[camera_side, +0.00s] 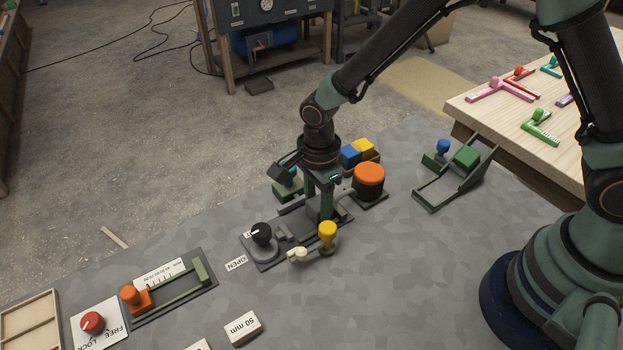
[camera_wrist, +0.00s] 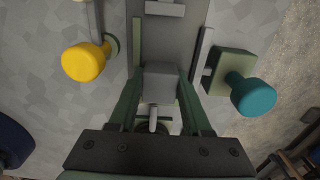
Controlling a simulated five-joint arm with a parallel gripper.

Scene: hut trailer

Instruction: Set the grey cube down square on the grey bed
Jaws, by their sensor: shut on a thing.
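The grey cube (camera_wrist: 160,78) is between the two green fingers of my gripper (camera_wrist: 160,92) in the wrist view, and the fingers are shut on it. The grey bed (camera_wrist: 172,45) is a flat plate below and ahead of the cube, with a green rail on its left and a grey strip on its right. In the side view my gripper (camera_side: 321,210) points down over the bed (camera_side: 341,217), and its fingers hide most of the cube. I cannot tell whether the cube touches the bed.
A yellow knob (camera_side: 327,232) stands just in front of the bed. A teal knob (camera_wrist: 253,96) is on the other side. A black dial (camera_side: 262,235) is to the left and an orange-topped button (camera_side: 369,175) to the right.

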